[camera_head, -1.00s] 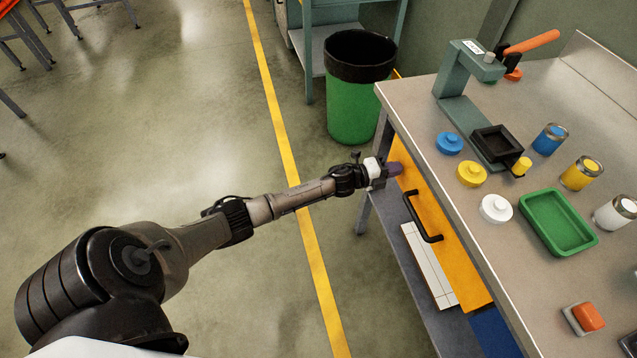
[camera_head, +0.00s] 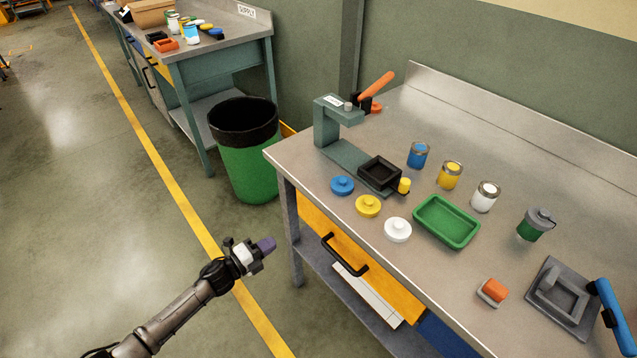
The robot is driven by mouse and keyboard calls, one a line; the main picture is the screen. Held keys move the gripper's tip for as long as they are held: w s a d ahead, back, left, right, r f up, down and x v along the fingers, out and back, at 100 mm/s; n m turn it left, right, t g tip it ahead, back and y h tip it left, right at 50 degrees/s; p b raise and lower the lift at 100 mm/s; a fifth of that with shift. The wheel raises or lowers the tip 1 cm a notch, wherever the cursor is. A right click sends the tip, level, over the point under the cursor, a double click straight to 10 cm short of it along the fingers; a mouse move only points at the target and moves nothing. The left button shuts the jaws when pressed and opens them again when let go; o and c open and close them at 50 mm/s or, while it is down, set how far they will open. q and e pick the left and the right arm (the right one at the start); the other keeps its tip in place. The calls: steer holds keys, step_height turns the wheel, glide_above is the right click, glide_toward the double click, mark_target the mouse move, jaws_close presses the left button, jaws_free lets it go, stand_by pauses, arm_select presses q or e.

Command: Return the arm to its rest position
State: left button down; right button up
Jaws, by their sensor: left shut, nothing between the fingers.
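My left arm comes in from the lower left, and its gripper (camera_head: 262,249) is shut and empty. It hangs over the floor, to the left of the near workbench (camera_head: 424,284) and apart from the bench's yellow drawer (camera_head: 361,256). The drawer appears closed. My right arm and gripper do not show in the head view.
A green bin with a black rim (camera_head: 246,160) stands beyond the gripper. On the bench are a lever press (camera_head: 340,150), colored cans, knobbed discs, a green tray (camera_head: 427,237) and a blue-handled tool (camera_head: 608,312). A supply bench (camera_head: 240,38) stands behind. Floor at left is clear.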

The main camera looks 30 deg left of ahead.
arm_select(q)
steer(key=a+f+n+g+y, duration=0.2)
steer(key=a+f+n+y, duration=0.1)
steer(key=a+n+y, duration=0.4)
steer(key=s+d+r+n+g+h+p, duration=0.1)
steer(key=s+d+r+n+g+p, duration=0.25)
steer(key=s+d, duration=0.55)
steer(key=s+d+r+n+g+p, duration=0.3)
steer(key=s+d+r+n+g, duration=0.15)
steer(key=s+d, duration=0.5)
steer(key=s+d+r+n+g+h+p, duration=0.1)
steer(key=s+d+r+n+g+p, duration=0.5)
steer(key=s, duration=0.6)
step_height(320, 180, up, 35)
steer(key=m+t+p, duration=0.1)
steer(key=t+p, duration=0.1)
steer(key=p, duration=3.2)
steer(key=shift+w+d, duration=0.25)
steer(key=shift+d, duration=0.05)
steer(key=shift+r, duration=0.1)
